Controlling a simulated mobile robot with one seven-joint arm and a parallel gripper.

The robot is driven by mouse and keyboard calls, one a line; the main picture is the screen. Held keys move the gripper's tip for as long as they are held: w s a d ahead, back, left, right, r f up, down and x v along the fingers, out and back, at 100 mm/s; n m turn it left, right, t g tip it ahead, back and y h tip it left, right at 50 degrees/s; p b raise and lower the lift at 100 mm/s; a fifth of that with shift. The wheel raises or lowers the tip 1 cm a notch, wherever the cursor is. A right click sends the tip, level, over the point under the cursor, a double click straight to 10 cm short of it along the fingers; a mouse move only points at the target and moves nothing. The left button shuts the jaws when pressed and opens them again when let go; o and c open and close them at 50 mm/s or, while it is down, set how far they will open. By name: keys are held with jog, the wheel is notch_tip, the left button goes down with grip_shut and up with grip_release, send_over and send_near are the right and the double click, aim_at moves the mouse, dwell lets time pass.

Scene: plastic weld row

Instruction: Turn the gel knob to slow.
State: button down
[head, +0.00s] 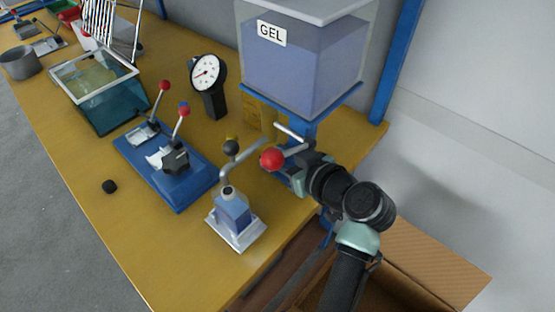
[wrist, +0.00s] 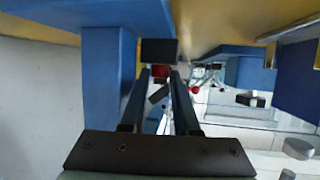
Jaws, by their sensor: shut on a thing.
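The gel tank (head: 300,62), a clear box of bluish gel labelled GEL, stands on a blue stand at the table's right end. Under it a red ball-shaped knob (head: 272,158) sits on a silver lever, which I take for the gel knob. My gripper (head: 288,172) is at this knob, below the tank. In the wrist view the fingertips of my gripper (wrist: 161,78) close around something red, the knob (wrist: 160,71), partly hidden by the fingers and a dark block (wrist: 158,52). No slow mark is readable.
A blue jar with a bent grey spout (head: 234,212) stands on a white plate just left of my gripper. A cardboard box (head: 425,262) is below right.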

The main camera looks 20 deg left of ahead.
jog(key=c, duration=0.9)
grip_release()
jog(key=shift+p, duration=0.45)
